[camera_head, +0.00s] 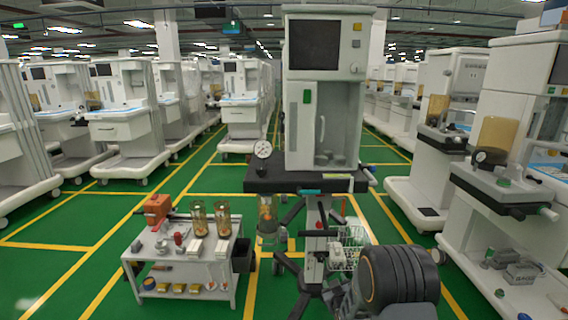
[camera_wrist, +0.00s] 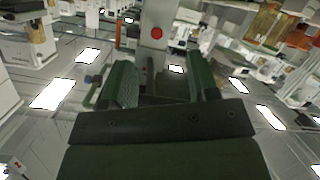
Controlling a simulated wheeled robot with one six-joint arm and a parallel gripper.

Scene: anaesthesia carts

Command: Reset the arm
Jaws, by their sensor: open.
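My gripper (camera_wrist: 160,88) shows in the wrist view with its two dark green fingers spread apart. Nothing is between them. In the head view, my dark rounded arm link (camera_head: 400,275) with an orange ring is at the lower right, in front of the central cart, and my fingers cannot be made out there. The wrist view looks toward a grey ceiling with bright light panels (camera_wrist: 52,93), and equipment appears along its upper edge.
A tall anaesthesia cart (camera_head: 322,120) with a dark screen stands ahead at the centre. A low white table (camera_head: 185,278) with glass canisters and small parts is at the lower left. Other carts (camera_head: 515,140) stand close on the right. Green floor lanes (camera_head: 110,215) lie open at left.

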